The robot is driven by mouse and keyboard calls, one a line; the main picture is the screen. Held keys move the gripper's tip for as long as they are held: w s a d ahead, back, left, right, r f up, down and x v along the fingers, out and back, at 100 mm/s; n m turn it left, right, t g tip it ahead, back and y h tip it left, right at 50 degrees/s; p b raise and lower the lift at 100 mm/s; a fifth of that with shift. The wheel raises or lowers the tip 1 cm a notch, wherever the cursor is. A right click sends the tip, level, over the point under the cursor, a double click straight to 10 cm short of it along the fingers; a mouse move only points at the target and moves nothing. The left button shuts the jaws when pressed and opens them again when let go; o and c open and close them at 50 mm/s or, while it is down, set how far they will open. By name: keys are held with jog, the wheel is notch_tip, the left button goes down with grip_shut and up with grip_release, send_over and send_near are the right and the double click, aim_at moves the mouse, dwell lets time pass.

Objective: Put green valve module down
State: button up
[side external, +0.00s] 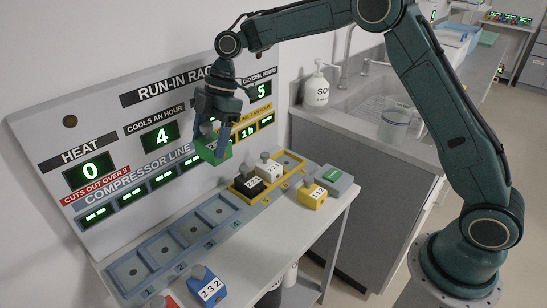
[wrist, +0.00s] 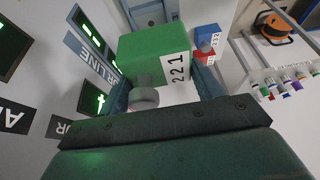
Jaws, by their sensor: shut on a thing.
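The green valve module (side external: 211,154) is a block held up in the air in front of the display board, above the rack. In the wrist view the green module (wrist: 153,55) shows a white label reading 221 and a grey round knob. My gripper (side external: 220,143) is shut on it, one finger on each side (wrist: 162,92). Below is the rack: a blue-grey strip (side external: 151,250) with several empty square bays and a yellow-framed strip (side external: 278,157). The yellow strip holds a black module (side external: 246,185) and a white module (side external: 269,170), with an empty bay at its far end.
A blue module (side external: 208,287) and a red module (side external: 168,300) stand at the front. The display board (side external: 110,150) rises behind the rack.

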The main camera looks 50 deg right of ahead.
jog(key=s+d+f, duration=0.1)
jog(key=s+d, duration=0.1)
jog(key=s, duration=1.2)
jog(key=shift+d, duration=0.15)
notch_tip(320, 180, down, 16)
jog(key=shift+f, duration=0.15)
jog(key=shift+f, duration=1.9)
jog(key=shift+f, duration=0.15)
jog(key=o, duration=1.2)
